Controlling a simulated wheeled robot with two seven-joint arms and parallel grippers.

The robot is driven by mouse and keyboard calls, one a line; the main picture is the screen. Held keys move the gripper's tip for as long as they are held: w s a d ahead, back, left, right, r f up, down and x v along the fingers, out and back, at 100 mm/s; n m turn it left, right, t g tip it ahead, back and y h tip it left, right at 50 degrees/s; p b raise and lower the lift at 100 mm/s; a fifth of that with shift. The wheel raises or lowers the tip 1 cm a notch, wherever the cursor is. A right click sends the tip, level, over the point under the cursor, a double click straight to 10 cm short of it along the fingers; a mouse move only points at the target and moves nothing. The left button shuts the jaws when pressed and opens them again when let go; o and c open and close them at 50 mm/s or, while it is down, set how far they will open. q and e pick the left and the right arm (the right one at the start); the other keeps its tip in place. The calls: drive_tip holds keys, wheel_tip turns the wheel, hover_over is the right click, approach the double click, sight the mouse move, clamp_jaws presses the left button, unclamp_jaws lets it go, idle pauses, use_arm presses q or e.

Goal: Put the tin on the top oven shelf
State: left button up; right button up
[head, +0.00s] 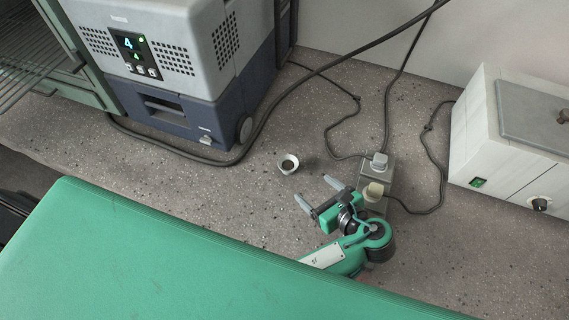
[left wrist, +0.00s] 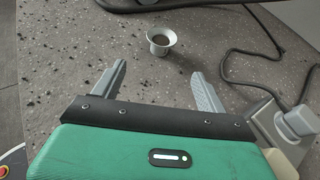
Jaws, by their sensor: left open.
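The tin (head: 288,163) is a small pale round cup with a flared rim and a dark inside. It stands upright on the speckled bench, and also shows in the left wrist view (left wrist: 161,40). My left gripper (head: 314,189) is open and empty, its two grey fingers pointing toward the tin. In the left wrist view the tin lies beyond the fingertips (left wrist: 160,75), roughly centred between them and apart from them. Wire oven shelves (head: 22,48) in a green frame show at the upper left, partly cut off. My right gripper is not in view.
A grey and blue machine (head: 160,55) with a lit display stands behind the tin. A socket block (head: 376,172) with plugs and cables is right of my left gripper. A white box (head: 500,140) stands far right. The bench left of the tin (head: 190,190) is clear.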

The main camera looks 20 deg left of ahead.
use_arm(q)
approach(288, 165)
drive_tip(key=x, duration=0.4)
drive_tip(key=shift+s+a+f, duration=0.1)
drive_tip(key=shift+f, duration=0.3)
drive_tip(key=shift+r+x, duration=0.1)
drive_tip(key=shift+x, duration=1.4)
drive_tip(key=shift+r+x, duration=0.15)
drive_tip(key=shift+x, duration=1.3)
drive_tip(key=c, duration=1.1)
drive_tip(key=shift+r, duration=0.1)
